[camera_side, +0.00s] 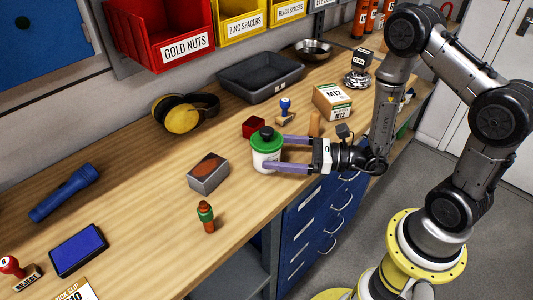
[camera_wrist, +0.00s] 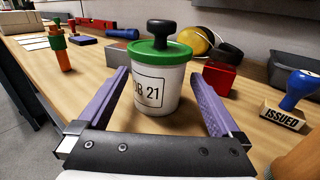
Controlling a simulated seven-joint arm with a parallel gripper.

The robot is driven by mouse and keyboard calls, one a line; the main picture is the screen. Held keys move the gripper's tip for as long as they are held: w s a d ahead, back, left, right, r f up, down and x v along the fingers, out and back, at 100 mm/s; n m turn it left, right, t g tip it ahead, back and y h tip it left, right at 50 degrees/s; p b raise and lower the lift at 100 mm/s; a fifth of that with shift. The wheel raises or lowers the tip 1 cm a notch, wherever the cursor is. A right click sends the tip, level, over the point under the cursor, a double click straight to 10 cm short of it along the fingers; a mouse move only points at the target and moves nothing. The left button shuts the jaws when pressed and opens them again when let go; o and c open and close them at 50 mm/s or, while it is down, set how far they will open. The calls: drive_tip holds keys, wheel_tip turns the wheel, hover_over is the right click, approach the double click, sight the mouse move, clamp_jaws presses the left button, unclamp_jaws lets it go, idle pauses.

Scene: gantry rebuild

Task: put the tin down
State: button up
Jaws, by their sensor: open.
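The tin (camera_side: 266,150) is white with a green lid and a black knob. It stands upright on the wooden bench (camera_side: 150,205). In the wrist view the tin (camera_wrist: 158,80) is in the middle, with "21" readable on its label. My gripper (camera_side: 283,153) is open, its purple fingers on either side of the tin. In the wrist view my gripper (camera_wrist: 160,85) shows a gap between each finger and the tin.
A red box (camera_side: 253,127) stands just behind the tin. A grey block with a brown top (camera_side: 208,174) and a green-and-orange object (camera_side: 206,216) are to the left. A blue-handled stamp (camera_side: 286,110) stands behind right.

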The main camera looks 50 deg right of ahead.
sight(255, 149)
drive_tip(key=shift+x, duration=2.65)
drive_tip(key=shift+s+a, duration=0.1)
drive_tip(key=c, duration=1.5)
drive_tip(key=shift+r, duration=0.15)
